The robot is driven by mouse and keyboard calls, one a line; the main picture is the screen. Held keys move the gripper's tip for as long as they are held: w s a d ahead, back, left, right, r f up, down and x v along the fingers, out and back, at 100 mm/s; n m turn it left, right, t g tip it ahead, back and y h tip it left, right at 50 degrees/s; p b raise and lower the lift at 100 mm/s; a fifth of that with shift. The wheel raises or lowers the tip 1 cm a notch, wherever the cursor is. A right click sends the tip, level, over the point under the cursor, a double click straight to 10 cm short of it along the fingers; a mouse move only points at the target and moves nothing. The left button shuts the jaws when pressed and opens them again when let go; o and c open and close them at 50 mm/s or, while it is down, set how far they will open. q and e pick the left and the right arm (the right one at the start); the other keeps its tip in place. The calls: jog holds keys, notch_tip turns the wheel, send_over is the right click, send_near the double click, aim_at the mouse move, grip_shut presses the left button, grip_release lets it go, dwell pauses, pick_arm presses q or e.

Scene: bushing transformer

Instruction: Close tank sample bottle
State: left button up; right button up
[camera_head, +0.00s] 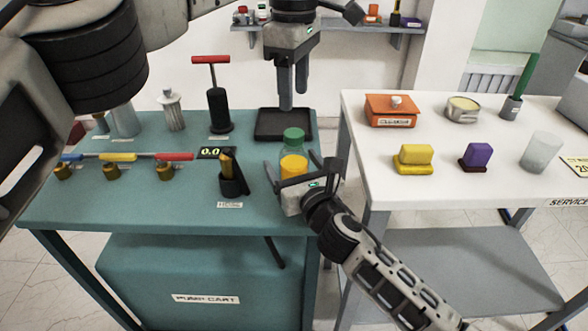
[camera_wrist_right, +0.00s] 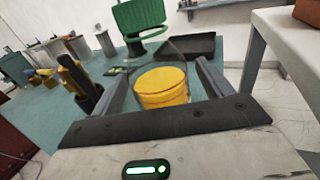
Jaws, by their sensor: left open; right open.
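The sample bottle is clear with yellow contents (camera_head: 293,167) and stands upright at the pump cart's right edge. Its green cap (camera_head: 294,135) is at the top; in the right wrist view the cap (camera_wrist_right: 140,14) looks tilted up above the clear neck, and I cannot tell how it is attached. My right gripper (camera_head: 292,162) is open, its fingers on either side of the bottle; the yellow part also shows between them in the right wrist view (camera_wrist_right: 162,87). I cannot tell if they touch it. My left gripper (camera_head: 294,97) is open, empty, pointing down above and behind the cap.
A black tray (camera_head: 264,134) lies behind the bottle on the teal cart (camera_head: 130,205). A black holder (camera_head: 233,184) and a red-handled pump (camera_head: 217,105) stand to the left. A white table (camera_head: 440,190) with several objects is on the right, across a narrow gap.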

aim_at(294, 133)
grip_shut()
pick_arm(q)
jog(key=n, duration=1.2)
jog(key=shift+n, duration=0.3)
jog(key=n, duration=1.4)
jog(key=shift+f, duration=0.1)
jog(key=shift+f, duration=3.95)
jog(key=shift+c, duration=0.3)
